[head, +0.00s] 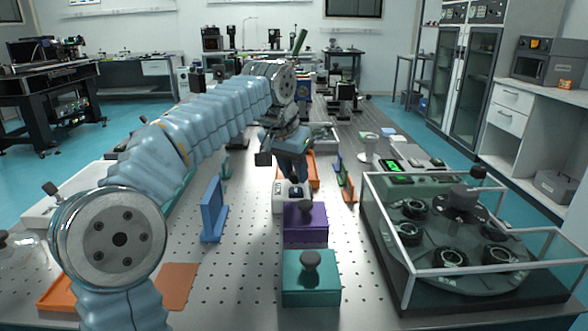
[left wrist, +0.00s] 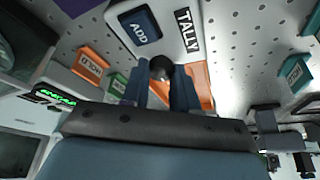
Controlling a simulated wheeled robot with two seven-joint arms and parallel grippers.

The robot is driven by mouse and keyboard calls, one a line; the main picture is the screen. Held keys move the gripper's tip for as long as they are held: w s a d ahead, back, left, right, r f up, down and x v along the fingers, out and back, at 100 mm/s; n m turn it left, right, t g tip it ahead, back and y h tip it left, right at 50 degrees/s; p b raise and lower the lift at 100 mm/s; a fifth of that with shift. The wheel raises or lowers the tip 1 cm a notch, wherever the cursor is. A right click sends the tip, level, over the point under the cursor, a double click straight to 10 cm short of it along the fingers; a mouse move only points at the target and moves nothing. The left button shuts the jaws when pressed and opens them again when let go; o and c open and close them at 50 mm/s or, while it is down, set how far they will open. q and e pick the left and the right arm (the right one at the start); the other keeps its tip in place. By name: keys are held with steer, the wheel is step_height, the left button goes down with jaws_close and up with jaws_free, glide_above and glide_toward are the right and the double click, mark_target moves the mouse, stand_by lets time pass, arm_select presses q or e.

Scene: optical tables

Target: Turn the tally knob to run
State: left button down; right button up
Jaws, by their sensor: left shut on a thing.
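The tally box (head: 279,200) is white and stands mid-table behind a purple box. In the left wrist view the box (left wrist: 180,47) carries a black TALLY label and a blue ADD plate (left wrist: 141,27). The dark round tally knob (left wrist: 161,68) sits at the box's edge, between my left gripper's fingers. My left gripper (head: 296,178) reaches down onto the box from above. In the left wrist view its two blue fingers (left wrist: 158,88) are shut on the knob. The knob's pointer and any run mark cannot be made out. My right gripper is not in view.
A purple box (head: 306,232) and a teal box (head: 311,291), each topped with a dark knob, stand in front of the tally box. A blue upright plate (head: 214,212) stands left. A glass-walled carousel case (head: 400,265) fills the right. Bare perforated table (head: 245,265) lies between.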

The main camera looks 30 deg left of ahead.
arm_select(q)
steer(key=shift+n, duration=0.3)
steer(key=n+y, duration=0.1)
steer(key=n, duration=0.1)
steer(key=n+y, duration=0.1)
steer(key=n, duration=0.2)
steer(key=shift+d+n, duration=0.2)
steer(key=shift+n, duration=0.1)
steer(key=n+g+y, duration=0.1)
steer(key=n, duration=0.1)
steer(key=n+y, duration=0.1)
steer(key=n, duration=0.2)
steer(key=shift+w+n+g, duration=0.15)
steer(key=shift+n+g, duration=0.15)
steer(key=shift+g, duration=0.1)
steer(key=c, duration=0.9)
jaws_free()
steer(key=shift+o, duration=0.2)
